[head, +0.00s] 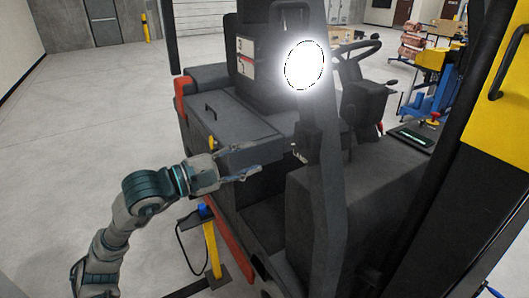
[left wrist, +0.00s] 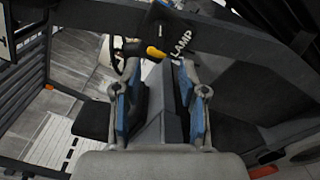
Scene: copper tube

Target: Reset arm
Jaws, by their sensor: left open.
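My left arm (head: 150,195) comes in from the lower left in the head view. My left gripper (head: 248,162) is beside the dark vehicle, in front of its grey side housing. It is open, with nothing seen between its fingers. In the left wrist view the two blue-padded fingers of the left gripper (left wrist: 160,88) stand apart, with dark vehicle parts behind them. I cannot tell whether the fingers touch the vehicle. My right gripper is not in view. No copper tube can be made out.
The forklift-like vehicle (head: 240,125) fills the middle, with a bright lamp (head: 304,64) on its dark post. A black part marked LAMP (left wrist: 168,34) lies beyond the fingers. A yellow stand (head: 211,248) is below the gripper. Open floor (head: 90,110) lies left.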

